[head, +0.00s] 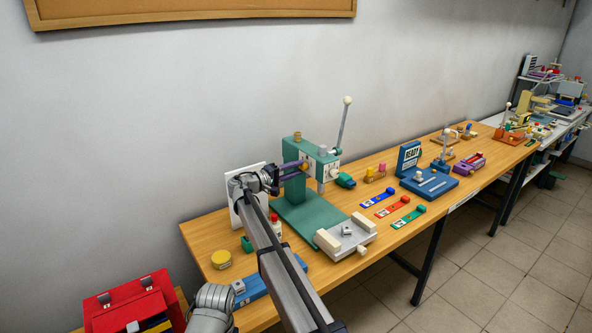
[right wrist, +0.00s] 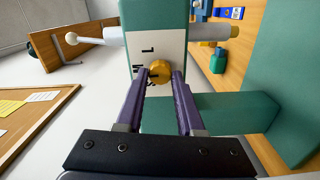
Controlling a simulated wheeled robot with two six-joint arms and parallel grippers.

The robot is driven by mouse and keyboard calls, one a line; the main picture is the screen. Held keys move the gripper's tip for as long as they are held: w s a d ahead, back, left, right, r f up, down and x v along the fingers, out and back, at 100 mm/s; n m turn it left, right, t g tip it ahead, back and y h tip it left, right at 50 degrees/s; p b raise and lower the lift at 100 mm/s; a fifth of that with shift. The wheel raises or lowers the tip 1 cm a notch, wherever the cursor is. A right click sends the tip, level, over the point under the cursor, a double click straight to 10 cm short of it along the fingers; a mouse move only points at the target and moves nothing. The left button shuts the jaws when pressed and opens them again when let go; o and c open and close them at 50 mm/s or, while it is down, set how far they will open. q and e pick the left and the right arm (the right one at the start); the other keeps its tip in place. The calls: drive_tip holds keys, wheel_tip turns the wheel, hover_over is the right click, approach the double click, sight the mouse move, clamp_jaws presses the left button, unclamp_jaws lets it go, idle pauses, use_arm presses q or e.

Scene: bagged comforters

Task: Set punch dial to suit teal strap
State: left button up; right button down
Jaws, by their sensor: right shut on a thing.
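The green punch press (head: 325,170) stands on the wooden bench with its lever up. A teal-green strap (head: 408,217) lies right of the press, nearest the bench's front edge. My left gripper is out of view.
A red strap (head: 392,207) and a blue strap (head: 377,199) lie beside the teal one. A grey fixture with cream blocks (head: 345,240) stands before the press. A blue device with a READY sign (head: 411,154) is farther right. A red box (head: 130,305) is front left.

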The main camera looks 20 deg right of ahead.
drive_tip(key=shift+m, duration=0.3)
idle(0.4)
drive_tip(key=c, duration=0.5)
unclamp_jaws()
drive_tip(key=v, duration=0.8)
